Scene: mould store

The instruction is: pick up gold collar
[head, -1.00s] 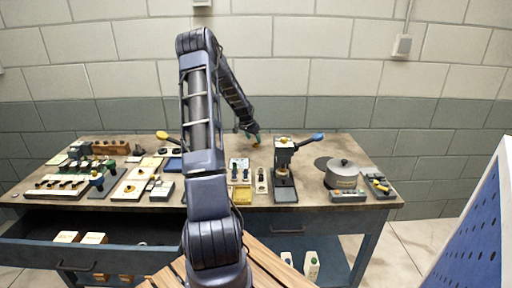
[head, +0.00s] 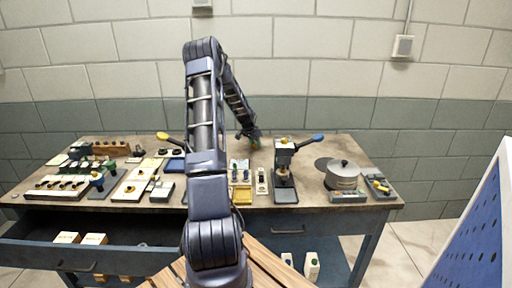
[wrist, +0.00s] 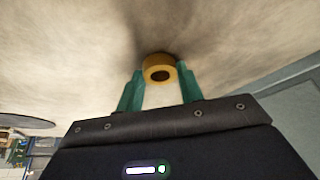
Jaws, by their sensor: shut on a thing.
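The gold collar (wrist: 159,61) is a short yellow ring with a dark bore. In the wrist view it sits between the teal fingertips of my gripper (wrist: 160,76), which is shut on it. Bare, stained tabletop fills the view around and behind the collar; I cannot tell whether the collar touches it. In the head view my gripper (head: 254,143) is small, at the back edge of the workbench, and the collar is too small to make out there.
On the workbench (head: 225,160) a press with a blue-tipped lever (head: 284,165) and a lidded grey pot (head: 342,175) stand right of my gripper. Trays and fixtures crowd the left. A drawer (head: 100,240) is open at front left. A blue perforated panel (head: 475,235) stands at far right.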

